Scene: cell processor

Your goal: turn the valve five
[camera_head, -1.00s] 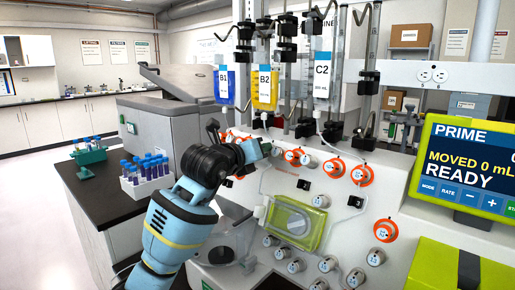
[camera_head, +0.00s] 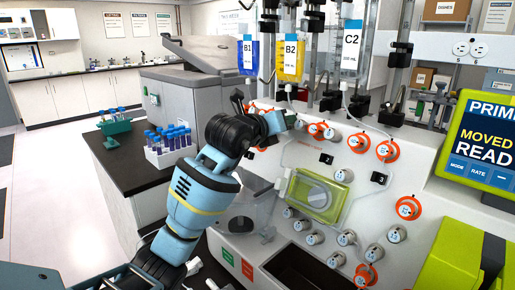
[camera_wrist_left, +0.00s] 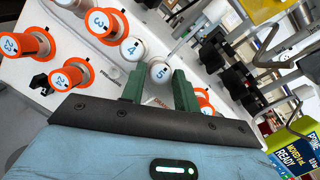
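Valve five is a white round knob marked 5 (camera_wrist_left: 161,72) on the white machine panel, in the left wrist view. My left gripper (camera_wrist_left: 160,90) has two green fingers set apart, one on either side of the knob's lower part. The space between the fingers looks empty, and I cannot tell if either finger touches the knob. In the head view my left gripper (camera_head: 282,121) is at the upper left of the valve panel, and it hides the valve there. My right gripper is in neither view.
Knob 3 (camera_wrist_left: 99,21) and a white knob (camera_wrist_left: 132,48) sit close to the left gripper in the wrist view. Hanging bags B1 (camera_head: 248,56) and B2 (camera_head: 290,58) are above the panel. A tube rack (camera_head: 169,154) stands on the black counter at left.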

